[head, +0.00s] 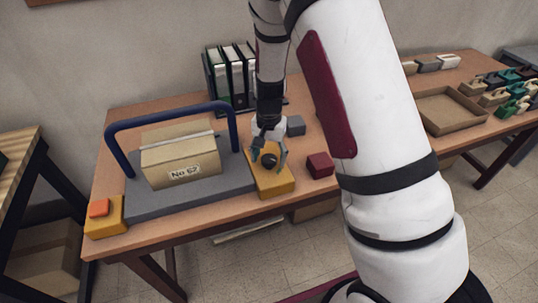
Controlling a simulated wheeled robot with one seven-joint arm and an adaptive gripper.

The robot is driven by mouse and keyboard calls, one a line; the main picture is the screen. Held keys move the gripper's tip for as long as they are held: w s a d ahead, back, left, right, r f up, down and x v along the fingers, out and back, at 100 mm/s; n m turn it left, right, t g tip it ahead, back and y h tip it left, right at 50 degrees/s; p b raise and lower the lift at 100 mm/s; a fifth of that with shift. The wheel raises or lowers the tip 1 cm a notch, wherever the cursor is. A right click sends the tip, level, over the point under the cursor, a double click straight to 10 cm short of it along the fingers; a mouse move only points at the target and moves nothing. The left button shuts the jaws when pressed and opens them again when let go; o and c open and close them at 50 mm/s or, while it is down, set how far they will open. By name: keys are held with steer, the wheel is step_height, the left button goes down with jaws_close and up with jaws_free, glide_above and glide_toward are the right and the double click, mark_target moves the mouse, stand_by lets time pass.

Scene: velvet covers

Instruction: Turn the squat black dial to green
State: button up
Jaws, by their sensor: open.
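The squat black dial (269,160) sits on top of a yellow box (275,183) at the right end of a grey platform on the table. My gripper (268,154) points down at the dial, with its open fingers around or just above it. I cannot tell whether the fingers touch the dial. The dial is partly hidden by the fingers, and its pointer does not show clearly. No green mark can be made out on the yellow box at this size.
A cardboard box (180,163) stands on the grey platform (150,206) under a blue arch (108,143). A yellow box with an orange button (98,208) is at the left. A dark red block (320,165) and a grey block (296,125) stand close to the dial's box. Binders (222,82) stand behind.

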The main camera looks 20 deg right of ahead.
mark_target(269, 158)
step_height(269, 158, up, 12)
stand_by(0.5)
stand_by(0.3)
